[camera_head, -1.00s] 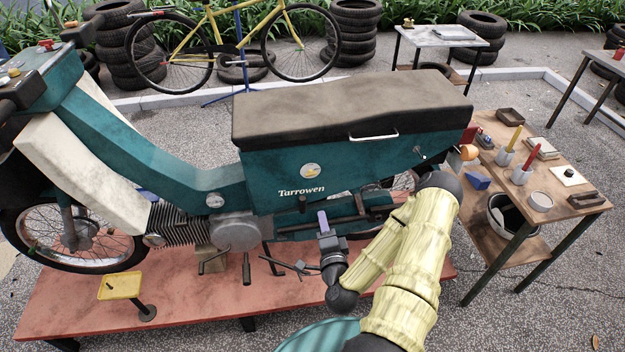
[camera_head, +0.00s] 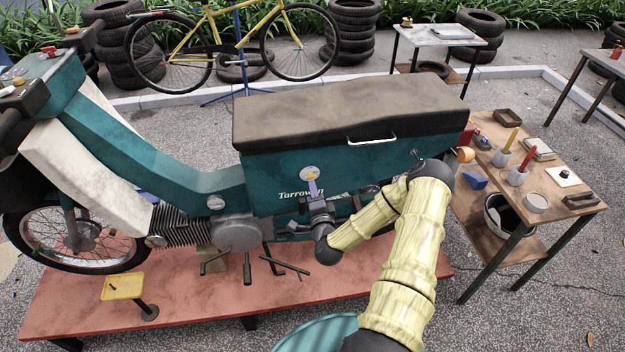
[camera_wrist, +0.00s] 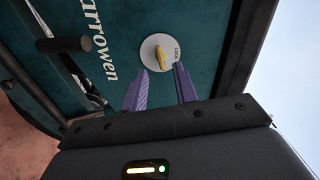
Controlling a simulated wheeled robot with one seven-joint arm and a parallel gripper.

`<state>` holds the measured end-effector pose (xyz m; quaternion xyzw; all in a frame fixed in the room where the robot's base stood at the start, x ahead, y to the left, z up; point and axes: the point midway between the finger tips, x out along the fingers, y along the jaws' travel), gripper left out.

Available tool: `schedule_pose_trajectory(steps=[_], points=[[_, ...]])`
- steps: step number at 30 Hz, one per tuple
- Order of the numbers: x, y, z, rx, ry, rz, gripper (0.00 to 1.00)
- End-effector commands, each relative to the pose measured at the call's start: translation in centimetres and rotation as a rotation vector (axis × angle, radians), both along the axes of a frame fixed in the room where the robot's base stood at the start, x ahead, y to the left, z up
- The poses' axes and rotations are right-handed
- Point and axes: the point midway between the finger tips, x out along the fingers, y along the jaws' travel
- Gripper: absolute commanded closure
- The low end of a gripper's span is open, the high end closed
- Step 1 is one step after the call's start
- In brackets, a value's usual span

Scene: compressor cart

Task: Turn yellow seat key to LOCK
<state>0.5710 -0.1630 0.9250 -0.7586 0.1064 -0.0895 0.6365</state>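The yellow seat key (camera_wrist: 160,58) sits on a round white plate (camera_wrist: 150,46) on the teal side panel of the moped. In the wrist view the key lies nearly upright in the picture, and a small dark label that seems to read LOCK is at the plate's right edge. The plate also shows in the head view (camera_head: 309,172), above the Tarrowen lettering. My gripper (camera_wrist: 162,72) is open, its two purple fingers apart and empty. The fingertips point at the plate, just below the key in the wrist picture; contact cannot be told. In the head view my gripper (camera_head: 312,184) partly covers the lettering.
The moped's dark seat (camera_head: 350,105) with a chrome handle (camera_head: 372,139) overhangs the panel. A dark peg (camera_wrist: 65,44) sticks out left of the plate in the wrist view. A wooden table (camera_head: 475,207) with tools stands at right. The red platform (camera_head: 200,305) lies below.

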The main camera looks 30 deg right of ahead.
Motion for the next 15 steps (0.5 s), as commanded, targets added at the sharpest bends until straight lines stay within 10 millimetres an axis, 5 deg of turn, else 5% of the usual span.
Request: schedule_pose_trajectory(steps=[7, 15], points=[[3.4, -1.0, 0.2, -0.001, -0.002, -0.001, 0.71], [4.4, -1.3, 0.0, 0.0, 0.0, -0.001, 0.71]])
